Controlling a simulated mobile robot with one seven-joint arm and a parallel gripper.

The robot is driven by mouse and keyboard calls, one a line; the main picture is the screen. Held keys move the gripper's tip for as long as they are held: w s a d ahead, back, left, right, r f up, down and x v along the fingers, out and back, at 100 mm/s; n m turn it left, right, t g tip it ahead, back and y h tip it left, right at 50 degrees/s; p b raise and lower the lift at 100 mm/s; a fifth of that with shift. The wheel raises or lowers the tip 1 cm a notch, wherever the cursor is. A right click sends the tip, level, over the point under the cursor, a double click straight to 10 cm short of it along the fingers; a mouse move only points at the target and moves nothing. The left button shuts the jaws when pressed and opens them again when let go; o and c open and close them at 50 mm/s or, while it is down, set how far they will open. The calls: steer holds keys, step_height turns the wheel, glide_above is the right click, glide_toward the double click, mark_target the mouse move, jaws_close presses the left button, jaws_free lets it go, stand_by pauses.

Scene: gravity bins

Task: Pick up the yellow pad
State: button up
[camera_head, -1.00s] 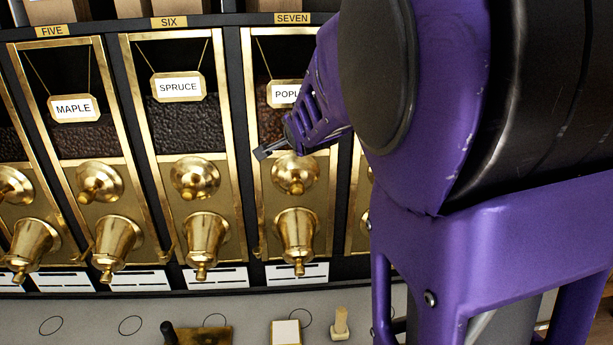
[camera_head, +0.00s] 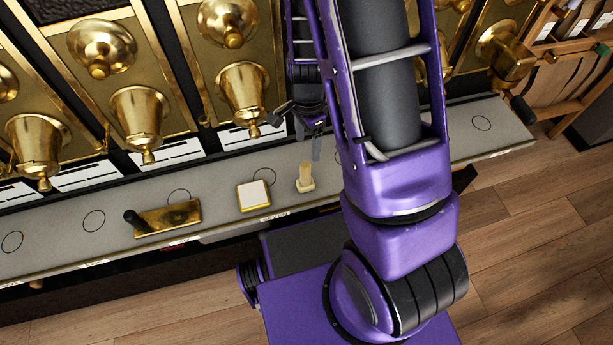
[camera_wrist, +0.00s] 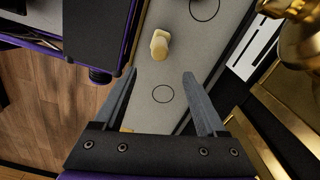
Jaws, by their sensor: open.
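The yellow pad (camera_head: 253,195) is a small square block with a white top and yellow sides. It lies flat on the grey ledge in the head view, left of a small cream peg (camera_head: 305,178). I do not see the pad in the wrist view. My gripper (camera_head: 294,138) is above the ledge, beyond the peg and to the right of the pad, near the bells. Its two fingers are apart with nothing between them in the wrist view (camera_wrist: 160,82). The peg also shows there (camera_wrist: 160,45), ahead of the fingertips.
A brass plate with a dark handle (camera_head: 168,217) lies on the ledge left of the pad. Brass bells (camera_head: 243,90) overhang the back of the ledge (camera_head: 215,178). The ledge is bare between plate and pad. Wooden floor (camera_head: 540,215) lies at the right.

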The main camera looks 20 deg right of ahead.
mark_target(307, 163)
step_height(307, 163, down, 8)
steer(key=shift+f+b, duration=0.25)
steer(key=shift+b, duration=0.4)
steer(key=shift+s+a+f+b, duration=0.1)
steer(key=shift+a+f+b, duration=0.1)
steer(key=shift+f, duration=1.15)
steer(key=shift+s+a+f+b, duration=0.1)
steer(key=shift+a+f+b, duration=0.1)
steer(key=shift+f, duration=1.1)
jaws_close()
steer(key=shift+w, duration=0.1)
